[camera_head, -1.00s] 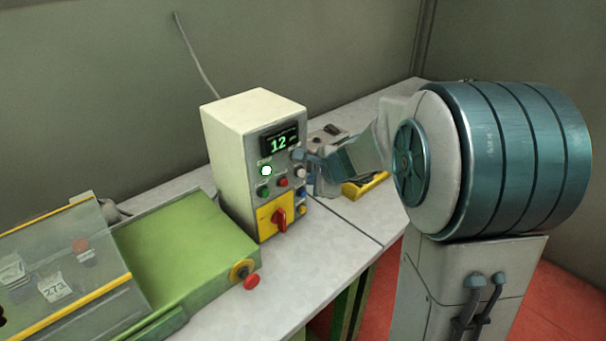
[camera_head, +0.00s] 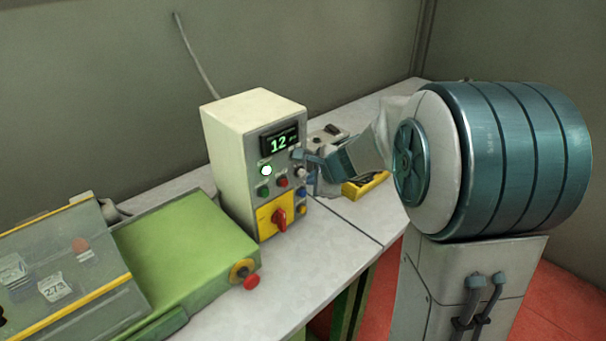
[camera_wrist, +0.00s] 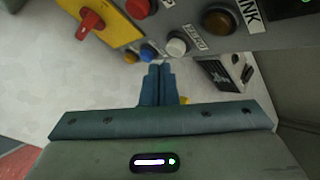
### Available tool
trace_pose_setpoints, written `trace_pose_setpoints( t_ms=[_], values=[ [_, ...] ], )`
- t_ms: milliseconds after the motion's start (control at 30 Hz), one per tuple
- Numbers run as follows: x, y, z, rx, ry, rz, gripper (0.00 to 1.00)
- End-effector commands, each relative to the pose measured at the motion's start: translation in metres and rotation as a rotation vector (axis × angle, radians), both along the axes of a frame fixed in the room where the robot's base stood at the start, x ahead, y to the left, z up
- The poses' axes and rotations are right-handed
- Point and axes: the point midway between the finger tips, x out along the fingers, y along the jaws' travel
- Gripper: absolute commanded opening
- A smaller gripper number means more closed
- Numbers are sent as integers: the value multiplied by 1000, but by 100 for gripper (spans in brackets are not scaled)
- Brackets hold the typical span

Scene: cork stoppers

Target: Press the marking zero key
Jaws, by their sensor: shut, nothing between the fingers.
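The grey-fronted control box (camera_head: 225,150) stands on the bench, with a lit display (camera_head: 280,143) reading 12.
A blue key (camera_wrist: 148,53), a yellow key (camera_wrist: 130,57) and a red key (camera_wrist: 138,8) are close by. A red rotary switch (camera_head: 280,217) sits on a yellow plate. A green machine (camera_head: 185,245) stands left. A yellow-and-black object (camera_head: 365,185) lies right of the box.

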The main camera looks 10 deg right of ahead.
Motion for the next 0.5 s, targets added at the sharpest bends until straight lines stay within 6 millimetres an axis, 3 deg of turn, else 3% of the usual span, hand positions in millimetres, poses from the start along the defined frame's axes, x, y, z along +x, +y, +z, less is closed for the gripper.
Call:
trace_pose_setpoints(
  t_ms=[500],
  values=[
    [5,3,0,0,0,0,0]
  ],
)
